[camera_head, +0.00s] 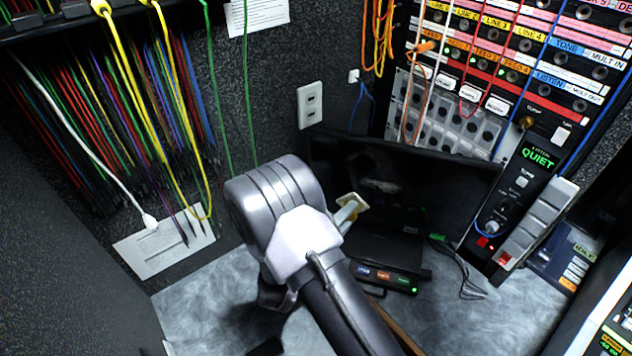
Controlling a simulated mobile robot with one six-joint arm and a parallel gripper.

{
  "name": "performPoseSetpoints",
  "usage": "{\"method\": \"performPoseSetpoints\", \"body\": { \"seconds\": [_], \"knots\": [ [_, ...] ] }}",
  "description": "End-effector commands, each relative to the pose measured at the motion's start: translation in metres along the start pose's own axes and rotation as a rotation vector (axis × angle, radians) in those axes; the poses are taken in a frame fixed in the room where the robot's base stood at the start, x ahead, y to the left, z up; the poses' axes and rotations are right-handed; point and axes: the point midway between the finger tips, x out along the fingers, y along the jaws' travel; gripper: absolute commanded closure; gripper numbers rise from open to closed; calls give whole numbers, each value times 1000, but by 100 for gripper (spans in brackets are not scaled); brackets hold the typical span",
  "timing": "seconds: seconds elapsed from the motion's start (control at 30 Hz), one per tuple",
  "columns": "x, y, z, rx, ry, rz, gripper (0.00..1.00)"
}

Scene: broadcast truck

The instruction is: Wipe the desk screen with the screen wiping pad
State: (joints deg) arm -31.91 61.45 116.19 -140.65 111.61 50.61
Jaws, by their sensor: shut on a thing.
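The desk screen (442,188) is a wide, dark panel standing at the back of the desk, below the patch panel. My gripper (346,211) is in front of the screen's left part, mostly hidden behind my own arm. It is shut on a small pale pad with a yellowish edge, the screen wiping pad (353,201). The pad is close to the screen; I cannot tell whether it touches. My arm hides the screen's lower left.
A black box with lit buttons (388,274) sits on the desk before the screen. A black intercom unit (513,190) stands at the right, with a loose cable (466,280) beside it. Hanging cables (120,110) fill the left.

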Motion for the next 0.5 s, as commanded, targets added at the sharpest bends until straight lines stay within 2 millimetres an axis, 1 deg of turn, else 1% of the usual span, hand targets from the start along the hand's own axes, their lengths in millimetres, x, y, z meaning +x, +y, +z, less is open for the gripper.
{"method": "performPoseSetpoints", "body": {
  "seconds": [0.07, 0.3, 0.5],
  "knots": [
    [5, -1, 2, 2, -7, 2, 100],
    [35, -3, -10, 3, -7, 2, 100],
    [52, -3, -18, 2, -6, 2, 100]
  ]
}}
